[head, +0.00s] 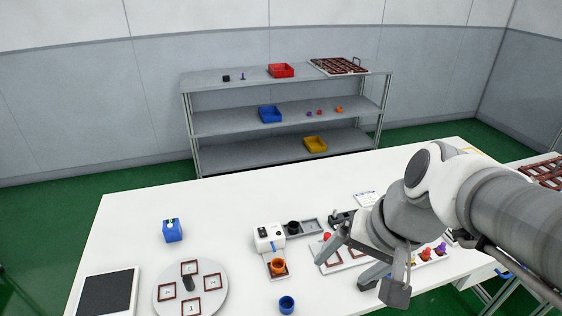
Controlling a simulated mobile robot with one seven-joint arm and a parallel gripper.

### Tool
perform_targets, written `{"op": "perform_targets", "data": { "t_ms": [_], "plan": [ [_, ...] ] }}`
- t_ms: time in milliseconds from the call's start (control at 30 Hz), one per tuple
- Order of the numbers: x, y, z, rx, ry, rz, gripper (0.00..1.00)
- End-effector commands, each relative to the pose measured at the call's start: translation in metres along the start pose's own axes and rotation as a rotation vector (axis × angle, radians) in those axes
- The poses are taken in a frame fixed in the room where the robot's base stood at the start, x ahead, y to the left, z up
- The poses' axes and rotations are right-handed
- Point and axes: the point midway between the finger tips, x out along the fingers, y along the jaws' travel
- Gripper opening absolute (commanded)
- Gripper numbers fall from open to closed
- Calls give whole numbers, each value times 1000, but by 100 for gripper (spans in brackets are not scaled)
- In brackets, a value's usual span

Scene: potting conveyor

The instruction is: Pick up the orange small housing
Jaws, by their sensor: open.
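An orange round housing (277,267) with a dark opening sits in the front slot of a small white machine on the white table. A smaller orange piece (339,109) lies on the middle shelf at the back; its shape is too small to tell. My gripper (343,273) is open and empty over the table, to the right of the white machine. It points down and left, above a white tray (355,262) of small parts, and my arm hides part of this tray. A red part (327,237) shows beside the left finger.
The white machine (268,236) has a grey tray with a black ring beside it. A blue cup (287,304) stands in front. A turntable (190,290), black pad (107,293) and blue box (172,230) are at left. The table's back left is clear.

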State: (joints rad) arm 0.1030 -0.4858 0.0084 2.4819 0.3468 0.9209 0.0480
Motion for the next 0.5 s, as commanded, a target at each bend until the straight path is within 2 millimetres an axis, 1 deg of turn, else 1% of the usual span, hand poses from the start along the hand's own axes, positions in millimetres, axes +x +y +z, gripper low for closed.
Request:
{"op": "perform_targets", "data": {
  "t_ms": [33, 167, 200, 267, 400, 467, 500],
  "plan": [
    [24, 1, 2, 82, -50, -31, 83],
    [68, -3, 2, 351, -174, -139, 83],
    [80, -4, 1, 444, -210, -173, 83],
    [99, -6, -2, 583, -262, -225, 83],
    [141, -4, -16, 920, -365, -341, 83],
    [158, 0, -25, 1067, -403, -391, 83],
    [170, 4, -32, 1167, -425, -423, 83]
  ]
}}
